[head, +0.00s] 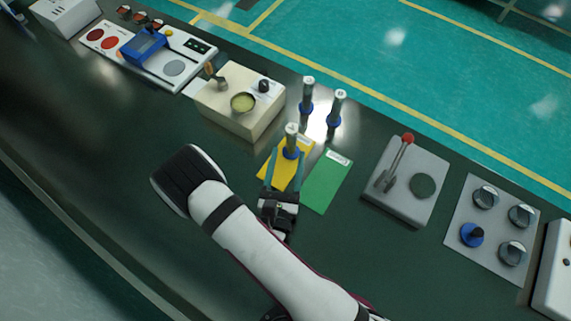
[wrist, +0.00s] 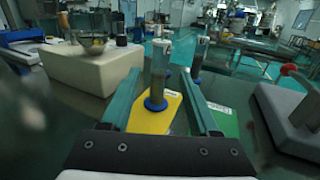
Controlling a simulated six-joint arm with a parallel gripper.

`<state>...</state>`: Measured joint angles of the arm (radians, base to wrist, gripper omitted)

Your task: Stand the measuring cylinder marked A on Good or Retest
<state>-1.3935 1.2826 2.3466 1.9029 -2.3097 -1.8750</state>
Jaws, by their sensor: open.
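A clear measuring cylinder with a blue base ring (head: 291,140) stands upright on the yellow card (head: 272,168); its top mark is too small to read surely. It also shows in the wrist view (wrist: 158,75), between my fingers. My gripper (head: 288,157) is open, its two teal fingers on either side of this cylinder with gaps visible. Two more cylinders stand upright behind, one at left (head: 307,95) and one at right (head: 337,108). A green card (head: 325,183) lies right of the yellow one and looks empty. The small card labels are unreadable.
A cream box with a round dish (head: 240,103) stands left of the cards. A grey lever box (head: 405,180) stands to the right, then a panel of knobs (head: 492,228). A white panel with a blue block (head: 145,45) is at the far left.

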